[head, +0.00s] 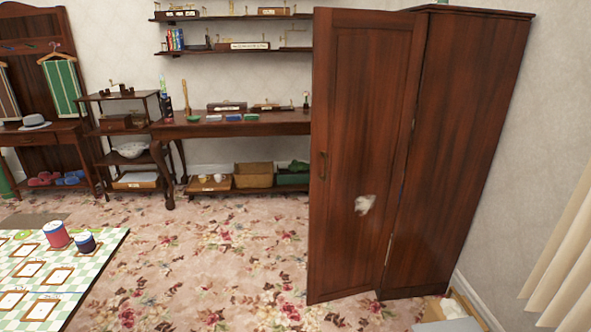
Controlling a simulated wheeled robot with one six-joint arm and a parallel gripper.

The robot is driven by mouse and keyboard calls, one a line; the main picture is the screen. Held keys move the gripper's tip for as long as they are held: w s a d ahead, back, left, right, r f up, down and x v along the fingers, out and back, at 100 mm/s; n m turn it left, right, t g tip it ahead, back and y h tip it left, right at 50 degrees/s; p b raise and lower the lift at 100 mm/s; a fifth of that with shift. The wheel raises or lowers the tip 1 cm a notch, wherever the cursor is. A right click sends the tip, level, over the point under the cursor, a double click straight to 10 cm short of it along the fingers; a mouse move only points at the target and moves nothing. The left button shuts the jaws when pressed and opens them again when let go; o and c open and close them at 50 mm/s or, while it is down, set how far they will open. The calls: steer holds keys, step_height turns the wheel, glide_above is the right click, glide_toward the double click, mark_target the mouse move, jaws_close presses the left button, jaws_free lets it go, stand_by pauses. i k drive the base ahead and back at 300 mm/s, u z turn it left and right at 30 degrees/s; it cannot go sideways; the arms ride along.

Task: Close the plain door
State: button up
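The plain door (345,100) is a tall dark reddish-brown wooden panel on the wardrobe (465,150) at the right in the head view. It stands swung out at an angle to the wardrobe body, with a narrow gap along its right side. A small handle (322,165) sits near the door's left edge. A pale whitish patch (365,204) shows low on the door; I cannot tell what it is. The wardrobe's inside is hidden. My gripper is not in view.
A long table (230,127) and wall shelves (235,49) stand behind, left of the door. A low checkered surface (98,262) with cups is at lower left. A box (450,312) lies at lower right by the curtain (568,262). Flowered carpet (220,265) is open before the door.

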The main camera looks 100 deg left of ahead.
mark_target(367, 64)
steer(key=u, duration=3.15)
steer(key=k, duration=0.4)
steer(key=z, duration=0.65)
steer(key=i, duration=1.25)
steer(key=u, duration=0.5)
